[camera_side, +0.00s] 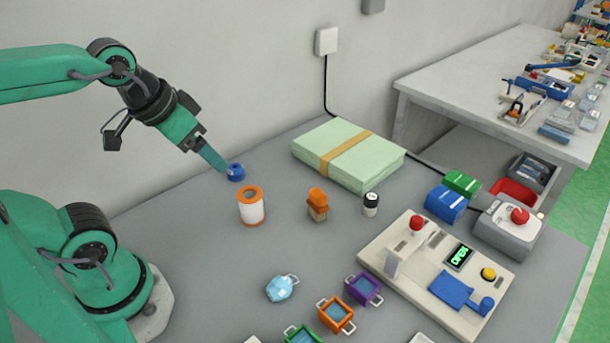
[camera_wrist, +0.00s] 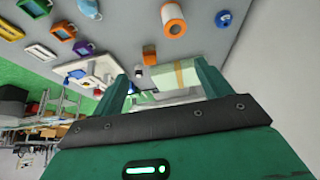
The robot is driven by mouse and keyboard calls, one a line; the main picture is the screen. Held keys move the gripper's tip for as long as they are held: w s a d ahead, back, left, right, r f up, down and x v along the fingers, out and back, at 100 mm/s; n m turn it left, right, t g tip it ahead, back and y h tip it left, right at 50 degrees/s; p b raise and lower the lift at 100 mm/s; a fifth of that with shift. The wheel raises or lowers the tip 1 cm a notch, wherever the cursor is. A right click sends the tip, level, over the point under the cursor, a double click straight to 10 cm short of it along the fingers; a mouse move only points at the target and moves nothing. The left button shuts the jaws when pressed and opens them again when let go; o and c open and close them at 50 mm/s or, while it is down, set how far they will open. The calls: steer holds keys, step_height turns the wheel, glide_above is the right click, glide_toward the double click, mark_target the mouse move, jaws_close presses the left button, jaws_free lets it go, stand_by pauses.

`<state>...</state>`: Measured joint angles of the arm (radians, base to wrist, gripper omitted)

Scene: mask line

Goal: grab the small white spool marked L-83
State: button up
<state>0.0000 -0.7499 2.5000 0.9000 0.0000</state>
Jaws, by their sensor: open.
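I cannot read an L-83 mark on either. My gripper (camera_side: 222,168) is open and empty, above the table at the left, up and left of the larger spool and far from the small one. Its two fingers show in the wrist view (camera_wrist: 162,85). I cannot make out the small spool clearly there.
A blue ring-shaped thing (camera_side: 236,173) lies close by my fingertips. An orange-topped block (camera_side: 318,204) stands between the spools. A mint-green stack (camera_side: 348,152) lies behind. A control panel (camera_side: 400,262) is at the right. Small handled trays (camera_side: 336,314) lie in front.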

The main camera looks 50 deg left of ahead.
steer(key=m+g, duration=0.2)
steer(key=g, duration=0.3)
glide_above(249, 193)
steer(key=s+d, duration=0.1)
steer(key=d, duration=0.1)
step_height(249, 193, down, 16)
steer(key=shift+a+f+g, duration=0.3)
steer(key=shift+f, duration=0.05)
steer(key=shift+f, duration=1.3)
steer(key=shift+f, duration=0.15)
steer(key=shift+f, duration=2.45)
